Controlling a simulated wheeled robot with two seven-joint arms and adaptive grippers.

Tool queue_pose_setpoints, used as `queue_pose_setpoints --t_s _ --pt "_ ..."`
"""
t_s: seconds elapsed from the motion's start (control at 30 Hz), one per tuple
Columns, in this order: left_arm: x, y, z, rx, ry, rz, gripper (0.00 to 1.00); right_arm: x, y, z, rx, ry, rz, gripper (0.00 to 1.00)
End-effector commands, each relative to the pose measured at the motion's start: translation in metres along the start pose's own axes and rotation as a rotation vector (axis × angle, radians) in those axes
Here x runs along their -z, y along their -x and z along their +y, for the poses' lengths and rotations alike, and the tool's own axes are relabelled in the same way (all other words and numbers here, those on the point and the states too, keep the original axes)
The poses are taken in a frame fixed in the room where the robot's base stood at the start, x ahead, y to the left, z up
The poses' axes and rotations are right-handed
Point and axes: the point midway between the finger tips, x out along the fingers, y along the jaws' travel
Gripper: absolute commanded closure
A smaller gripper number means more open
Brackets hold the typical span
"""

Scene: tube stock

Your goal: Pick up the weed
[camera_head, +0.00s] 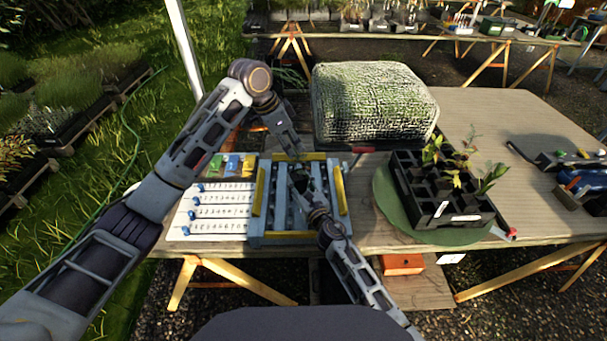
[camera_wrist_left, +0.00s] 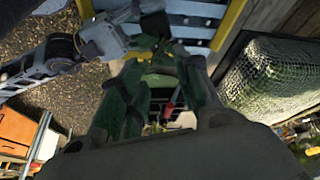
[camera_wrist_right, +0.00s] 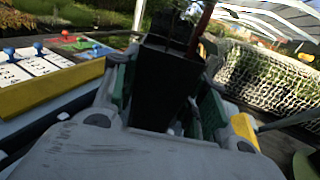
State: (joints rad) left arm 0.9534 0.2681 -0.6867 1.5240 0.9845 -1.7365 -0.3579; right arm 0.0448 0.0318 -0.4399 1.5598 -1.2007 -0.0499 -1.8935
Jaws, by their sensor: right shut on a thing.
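My right gripper (camera_head: 305,188) is shut on a black tube (camera_wrist_right: 165,85), held upright over the blue rack (camera_head: 345,190) with yellow bars. Dark contents show at the tube's top in the right wrist view. My left gripper (camera_head: 297,158) is just above and behind it, pointing down. In the left wrist view its green fingers (camera_wrist_left: 160,95) stand apart, on either side of a small green patch close to my right gripper. I cannot tell whether that patch is the weed; no weed shows clearly at the tube.
A black cell tray (camera_head: 398,190) with leafy seedlings stands on a green disc (camera_head: 385,205) at right. A mesh-covered block (camera_head: 370,105) is behind. A white numbered board (camera_head: 210,228) with blue pegs lies at left. Tools lie far right; bare table (camera_head: 505,120) is between.

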Motion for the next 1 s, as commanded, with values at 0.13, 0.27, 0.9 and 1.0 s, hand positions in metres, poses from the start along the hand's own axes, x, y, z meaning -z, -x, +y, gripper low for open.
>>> queue_pose_setpoints --t_s 0.13,0.27,0.9,1.0 --pt "-0.001 -0.020 0.000 -0.002 0.002 -0.002 0.67 0.000 0.000 0.000 0.000 0.000 0.000 0.85" --pt "-0.001 -0.036 0.000 -0.002 0.001 -0.002 0.67 0.000 0.000 0.000 0.000 0.000 0.000 0.85" --pt "0.000 -0.055 0.000 -0.001 0.000 -0.001 0.67 0.000 0.000 0.000 0.000 0.000 0.000 0.85" --pt "0.000 -0.060 0.000 -0.002 0.001 -0.002 0.67 0.000 0.000 0.000 0.000 0.000 0.000 0.85"
